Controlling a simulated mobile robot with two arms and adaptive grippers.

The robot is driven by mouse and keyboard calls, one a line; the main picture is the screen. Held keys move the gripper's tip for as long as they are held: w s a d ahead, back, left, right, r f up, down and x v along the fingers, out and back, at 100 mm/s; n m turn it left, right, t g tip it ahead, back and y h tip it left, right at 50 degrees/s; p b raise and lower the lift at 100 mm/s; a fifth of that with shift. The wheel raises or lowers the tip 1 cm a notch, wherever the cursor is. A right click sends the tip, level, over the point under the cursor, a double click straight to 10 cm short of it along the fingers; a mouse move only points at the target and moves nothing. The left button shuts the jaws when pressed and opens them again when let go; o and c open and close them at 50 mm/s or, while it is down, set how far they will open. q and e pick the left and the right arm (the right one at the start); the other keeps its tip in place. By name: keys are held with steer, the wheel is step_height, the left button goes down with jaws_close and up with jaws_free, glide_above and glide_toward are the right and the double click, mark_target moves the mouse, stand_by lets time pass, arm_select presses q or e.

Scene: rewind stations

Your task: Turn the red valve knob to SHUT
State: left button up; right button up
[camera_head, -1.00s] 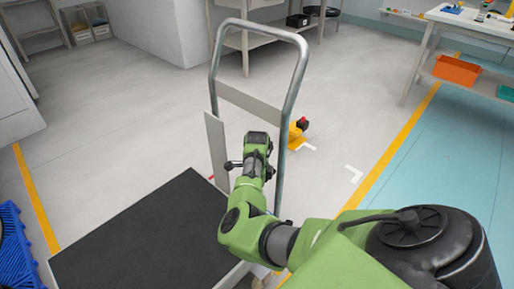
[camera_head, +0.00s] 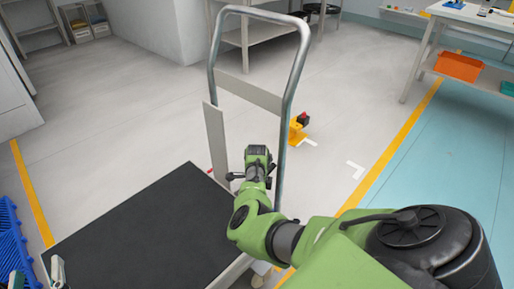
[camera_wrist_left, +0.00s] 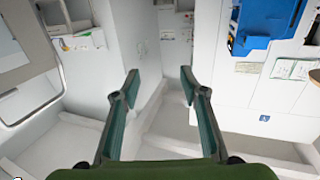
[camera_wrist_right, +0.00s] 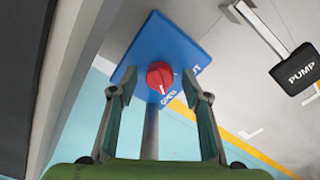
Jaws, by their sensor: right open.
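The red valve knob (camera_wrist_right: 160,76) sits on a blue panel (camera_wrist_right: 178,45) on a grey post in the right wrist view. Its white mark points down towards the word OPEN; the other word is partly visible, ending in UT. My right gripper (camera_wrist_right: 158,94) is open, one finger on each side of the knob in the picture; I cannot tell whether they touch it. In the head view my right arm hides the knob. My left gripper (camera_wrist_left: 159,72) is open and empty; its fingertips show at the lower left of the head view (camera_head: 37,270).
A trolley with a dark deck (camera_head: 140,235) and a tall metal handle (camera_head: 292,85) stands in front of me. A black PUMP sign (camera_wrist_right: 298,70) is at right in the right wrist view. A yellow stand (camera_head: 297,132) is beyond the handle. Open floor lies behind.

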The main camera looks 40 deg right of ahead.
steer(key=shift+f, duration=0.35)
arm_select(q)
steer(key=shift+d+r+t+h, duration=0.15)
steer(key=shift+r+t+h, duration=0.2)
steer(key=shift+r, duration=0.6)
arm_select(e)
steer(key=c, duration=1.1)
